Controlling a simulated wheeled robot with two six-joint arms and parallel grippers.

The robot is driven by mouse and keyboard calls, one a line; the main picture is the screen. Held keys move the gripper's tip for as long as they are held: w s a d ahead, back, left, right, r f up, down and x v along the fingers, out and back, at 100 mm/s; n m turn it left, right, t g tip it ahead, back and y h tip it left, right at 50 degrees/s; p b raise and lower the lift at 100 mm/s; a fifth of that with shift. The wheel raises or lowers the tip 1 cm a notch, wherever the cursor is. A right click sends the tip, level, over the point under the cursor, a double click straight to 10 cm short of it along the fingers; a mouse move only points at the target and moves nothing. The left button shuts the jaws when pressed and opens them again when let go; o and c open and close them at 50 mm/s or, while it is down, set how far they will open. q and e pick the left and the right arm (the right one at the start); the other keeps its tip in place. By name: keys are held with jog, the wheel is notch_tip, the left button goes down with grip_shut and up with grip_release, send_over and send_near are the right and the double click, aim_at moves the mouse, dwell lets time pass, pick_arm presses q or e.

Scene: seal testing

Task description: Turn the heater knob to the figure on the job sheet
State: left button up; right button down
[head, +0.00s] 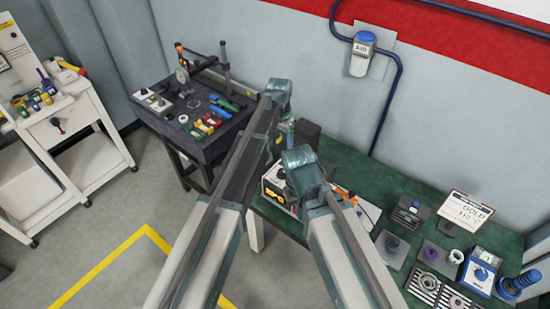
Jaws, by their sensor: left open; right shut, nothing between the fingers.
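A dark round part on top, perhaps the knob, is partly covered. The job sheet (467,213) is a white clipboard at the right, reading GOLD and 110 °C. My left gripper (280,138) is open, above and behind the heater, apart from it. My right gripper (299,160) is shut and empty beside the heater; its wrist hides the fingertips, so contact cannot be told.
The green bench (385,182) holds dark plates, slotted blocks, a blue-and-white device (481,272) and a blue post (518,284) at the right. A dark table (203,142) with tools stands at the left, a white cart (63,124) farther left. The grey floor is clear.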

aim_at(282, 171)
pick_arm(q)
jog(key=f+b, duration=1.3)
jog(key=b, duration=0.1)
jog(key=shift+s+d+f, duration=0.2)
jog(key=shift+d+f, duration=0.1)
jog(key=shift+f, duration=0.1)
jog(key=shift+c, duration=0.2)
grip_shut()
